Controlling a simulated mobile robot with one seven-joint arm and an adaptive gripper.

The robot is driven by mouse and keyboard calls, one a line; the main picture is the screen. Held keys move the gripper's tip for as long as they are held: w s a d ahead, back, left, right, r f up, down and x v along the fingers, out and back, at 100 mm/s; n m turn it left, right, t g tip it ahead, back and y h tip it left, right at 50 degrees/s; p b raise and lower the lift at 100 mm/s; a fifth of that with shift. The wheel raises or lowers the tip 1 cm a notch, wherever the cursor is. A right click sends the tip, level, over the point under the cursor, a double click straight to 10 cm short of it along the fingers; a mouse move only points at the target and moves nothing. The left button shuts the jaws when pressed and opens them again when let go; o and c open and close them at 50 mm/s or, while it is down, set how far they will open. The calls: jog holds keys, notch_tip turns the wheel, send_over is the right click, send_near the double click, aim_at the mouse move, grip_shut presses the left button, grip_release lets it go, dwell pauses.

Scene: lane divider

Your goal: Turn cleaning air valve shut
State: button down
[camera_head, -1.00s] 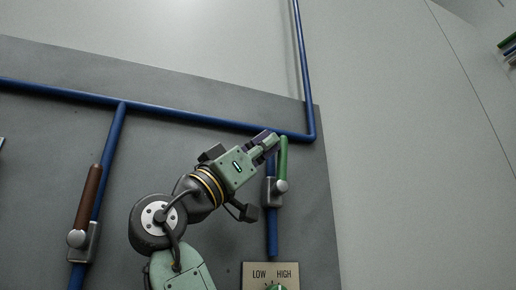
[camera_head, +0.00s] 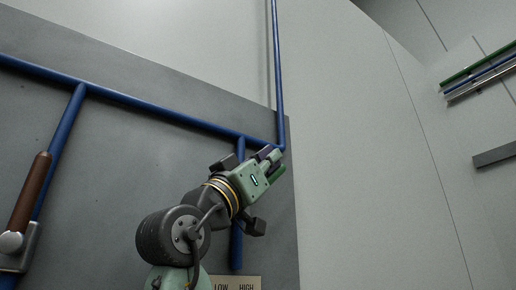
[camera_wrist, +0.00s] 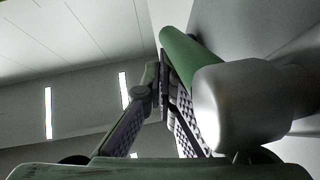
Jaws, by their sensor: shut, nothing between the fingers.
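A valve with a green handle sits on a blue pipe (camera_head: 237,246) at the panel's right. In the head view, my arm hides most of it, and a green piece (camera_head: 278,173), apparently the handle, shows slanting out to the right under my gripper (camera_head: 276,153). In the wrist view, the green handle (camera_wrist: 186,62) runs from the upper left to its pale round hub (camera_wrist: 238,105). My gripper (camera_wrist: 163,85) is shut and empty, its fingers close on the left side of the handle. I cannot tell whether they touch. No label naming the valve is readable.
A second valve with a brown handle (camera_head: 30,192) is on another blue pipe at the left, its handle along the pipe. A LOW/HIGH plate (camera_head: 240,282) lies below. The grey panel (camera_head: 140,140) ends just right of my gripper. Rods (camera_head: 478,68) hang at the far right.

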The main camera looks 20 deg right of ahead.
aim_at(281, 171)
jog(key=shift+w+d+f+m+g+y+p, duration=0.2)
jog(key=shift+d+f+m+g+y+p, duration=0.2)
jog(key=shift+d+g+y, duration=0.35)
jog(key=shift+w+d+f+m+g+y+p, duration=0.25)
jog(key=shift+d+f+g+y, duration=0.25)
jog(key=shift+g+y, duration=0.45)
jog(key=shift+w+d+f+m+g+y, duration=0.15)
jog(key=shift+d+f+g+y, duration=0.15)
jog(key=shift+y, duration=0.3)
jog(key=shift+d+f+m+g+y, duration=0.1)
jog(key=shift+d+f+y, duration=0.1)
jog(key=shift+f+y, duration=0.3)
dwell(0.7)
jog(key=shift+r, duration=0.2)
dwell(0.5)
